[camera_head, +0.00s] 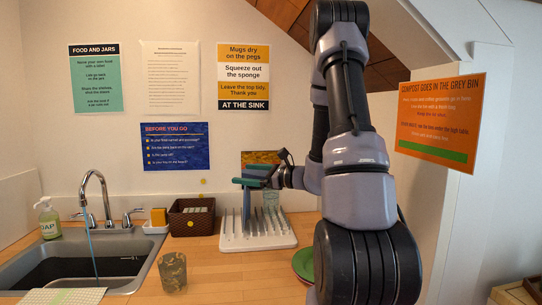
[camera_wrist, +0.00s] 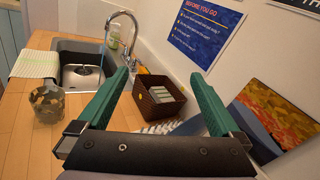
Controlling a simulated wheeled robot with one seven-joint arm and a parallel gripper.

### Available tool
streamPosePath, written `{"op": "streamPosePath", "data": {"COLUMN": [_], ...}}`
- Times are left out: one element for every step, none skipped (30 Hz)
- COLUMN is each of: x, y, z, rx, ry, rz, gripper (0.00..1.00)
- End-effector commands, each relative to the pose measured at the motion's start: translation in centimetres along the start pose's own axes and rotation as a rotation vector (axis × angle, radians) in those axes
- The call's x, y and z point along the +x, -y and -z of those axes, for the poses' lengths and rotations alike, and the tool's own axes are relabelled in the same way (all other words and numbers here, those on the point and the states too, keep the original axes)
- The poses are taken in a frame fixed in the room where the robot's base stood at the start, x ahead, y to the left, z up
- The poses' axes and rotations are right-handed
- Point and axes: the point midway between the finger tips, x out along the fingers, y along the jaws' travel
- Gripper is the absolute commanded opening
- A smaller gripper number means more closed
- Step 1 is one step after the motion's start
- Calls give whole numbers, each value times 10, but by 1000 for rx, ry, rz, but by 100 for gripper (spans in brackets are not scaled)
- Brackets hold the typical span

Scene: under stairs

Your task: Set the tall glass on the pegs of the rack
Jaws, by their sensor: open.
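A patterned brown-grey glass (camera_head: 172,273) stands upright on the wooden counter, left of the rack and near the sink; it also shows at the left of the wrist view (camera_wrist: 47,103). A clear, pale green glass (camera_head: 271,200) shows behind my gripper at the rack's back right; I cannot tell how it rests. The white rack (camera_head: 258,243) has several upright pegs and is mostly hidden in the wrist view. My gripper (camera_head: 250,182), with green fingers, is above the rack's back part. In the wrist view (camera_wrist: 161,75) its fingers are apart with nothing between them.
A dark brown basket (camera_head: 191,221) with pale items stands behind the patterned glass. A sink (camera_head: 85,262) with running tap is at left, with a soap bottle (camera_head: 48,219) and sponge (camera_head: 158,216). A green bowl or plate (camera_head: 303,263) is right of the rack, partly behind my arm.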

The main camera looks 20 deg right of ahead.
Motion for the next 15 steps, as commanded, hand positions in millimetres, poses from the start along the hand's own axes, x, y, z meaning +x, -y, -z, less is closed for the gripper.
{"op": "streamPosePath", "data": {"x": [6,6,5,2,-1,-7,-13,-20,-30,-37,-46,-57,-66,-74,-86], "y": [-27,-44,-65,-80,-95,-114,-126,-138,-152,-161,-168,-176,-180,-183,-185], "z": [-30,-43,-57,-67,-75,-85,-91,-96,-102,-105,-108,-111,-114,-116,-119], "rx": [-85,-131,-197,-248,-300,-375,-434,-494,-577,-642,-708,-799,-870,-942,-1041], "ry": [0,-8,-21,-34,-49,-71,-90,-111,-142,-166,-192,-229,-257,-287,-328], "rz": [-121,-191,-283,-348,-411,-491,-547,-602,-667,-715,-757,-808,-841,-871,-905], "gripper": [100,100,100,100,100,100,100,100,100,100,100,100,100,100,100]}}
